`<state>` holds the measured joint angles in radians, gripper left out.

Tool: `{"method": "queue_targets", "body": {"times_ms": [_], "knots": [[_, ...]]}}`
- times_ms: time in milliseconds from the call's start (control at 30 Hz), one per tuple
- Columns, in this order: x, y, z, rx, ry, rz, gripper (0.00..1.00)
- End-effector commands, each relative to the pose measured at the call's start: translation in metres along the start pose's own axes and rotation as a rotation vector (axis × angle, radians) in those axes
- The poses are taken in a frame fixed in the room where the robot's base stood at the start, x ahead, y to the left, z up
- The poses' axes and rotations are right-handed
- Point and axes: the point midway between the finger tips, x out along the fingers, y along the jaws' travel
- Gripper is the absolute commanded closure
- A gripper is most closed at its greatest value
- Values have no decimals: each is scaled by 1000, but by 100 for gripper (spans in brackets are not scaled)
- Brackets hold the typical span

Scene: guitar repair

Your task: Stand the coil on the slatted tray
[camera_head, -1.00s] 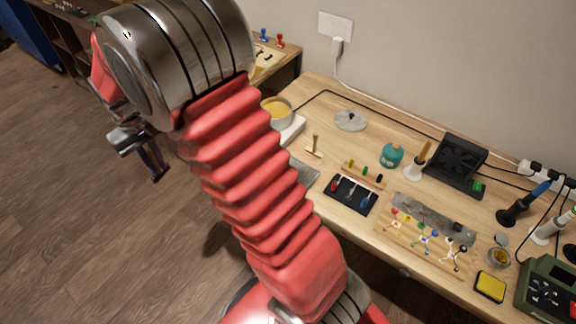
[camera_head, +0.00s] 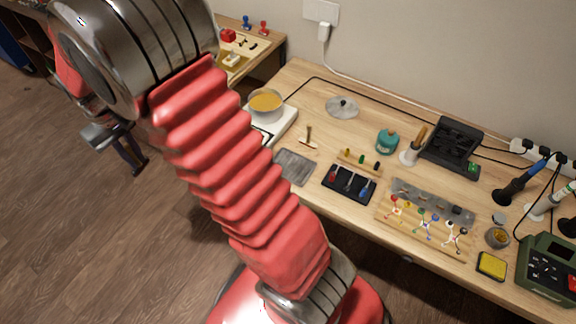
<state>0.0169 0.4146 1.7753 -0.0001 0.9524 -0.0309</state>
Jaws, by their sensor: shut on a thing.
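My gripper (camera_head: 130,155) hangs at the left of the view, over the wood floor and well away from the workbench. It is small and partly hidden behind my arm. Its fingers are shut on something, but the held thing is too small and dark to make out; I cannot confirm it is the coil. No coil can be told for certain elsewhere. A flat grey piece (camera_head: 295,167) lies near the bench's front edge; I cannot tell whether it is the slatted tray.
The workbench (camera_head: 300,90) holds a pot (camera_head: 266,105) on a white hotplate, a black tool tray (camera_head: 349,184), a teal jar (camera_head: 387,141), a wooden rack (camera_head: 400,220) with coloured pieces, and a yellow sponge (camera_head: 491,265). A second table stands behind left. Floor at left is clear.

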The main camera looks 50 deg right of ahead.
Motion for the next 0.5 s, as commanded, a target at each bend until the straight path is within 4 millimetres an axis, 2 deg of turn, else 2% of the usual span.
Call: {"method": "queue_targets", "body": {"times_ms": [167,500], "knots": [[-3,27,8,-60,2,0,100],[-9,113,50,-322,1,1,100]]}}
